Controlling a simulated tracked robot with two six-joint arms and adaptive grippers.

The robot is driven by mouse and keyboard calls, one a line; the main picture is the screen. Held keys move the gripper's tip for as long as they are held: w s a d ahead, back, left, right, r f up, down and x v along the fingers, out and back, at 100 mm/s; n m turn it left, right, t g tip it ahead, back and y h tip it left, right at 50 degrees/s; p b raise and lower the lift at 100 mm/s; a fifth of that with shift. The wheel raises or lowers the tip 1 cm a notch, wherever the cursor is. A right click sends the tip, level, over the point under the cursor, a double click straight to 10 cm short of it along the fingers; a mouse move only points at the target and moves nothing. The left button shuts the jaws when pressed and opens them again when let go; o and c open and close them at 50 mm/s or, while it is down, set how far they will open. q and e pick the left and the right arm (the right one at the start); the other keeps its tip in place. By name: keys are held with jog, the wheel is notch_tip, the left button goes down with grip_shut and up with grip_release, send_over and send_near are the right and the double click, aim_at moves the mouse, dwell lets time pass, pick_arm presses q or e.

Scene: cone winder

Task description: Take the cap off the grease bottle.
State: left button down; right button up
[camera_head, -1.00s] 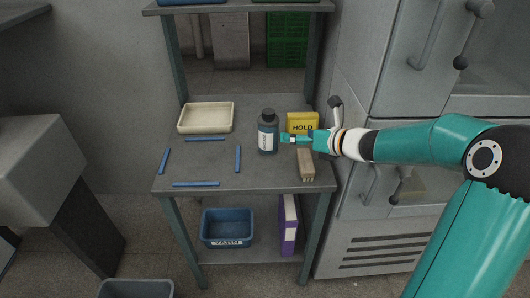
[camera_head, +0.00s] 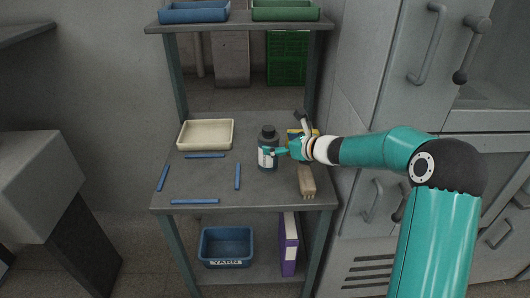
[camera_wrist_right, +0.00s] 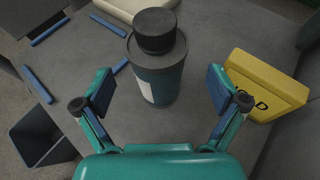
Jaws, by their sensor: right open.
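The grease bottle (camera_head: 268,150) stands upright on the grey bench top, dark with a white label. Its black cap (camera_head: 268,131) is on it. In the right wrist view the bottle (camera_wrist_right: 160,82) is ahead of the fingers and its cap (camera_wrist_right: 155,30) is at the top. My right gripper (camera_head: 274,152) comes in from the right at the bottle's body, below the cap. In the wrist view its fingers (camera_wrist_right: 160,92) are spread wide with the bottle between or just beyond them; I cannot tell whether they touch it. My left gripper is not in view.
A yellow HOLD block (camera_wrist_right: 264,86) stands right of the bottle, partly behind my gripper in the head view. A wooden brush (camera_head: 307,181) lies in front of it. A cream tray (camera_head: 206,148) is at back left. Several blue strips (camera_head: 238,176) mark the bench top.

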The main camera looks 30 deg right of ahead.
jog(key=p+x, duration=0.1)
jog(key=x, duration=0.4)
jog(key=shift+a+r, duration=0.15)
jog(key=shift+a, duration=0.05)
jog(key=c, duration=1.5)
jog(key=shift+r, duration=0.1)
notch_tip(320, 180, up, 20)
jog(key=p, duration=0.9)
send_over(268, 141)
jog(key=w+d, duration=0.1)
jog(key=w, duration=0.1)
jog(key=shift+d, duration=0.2)
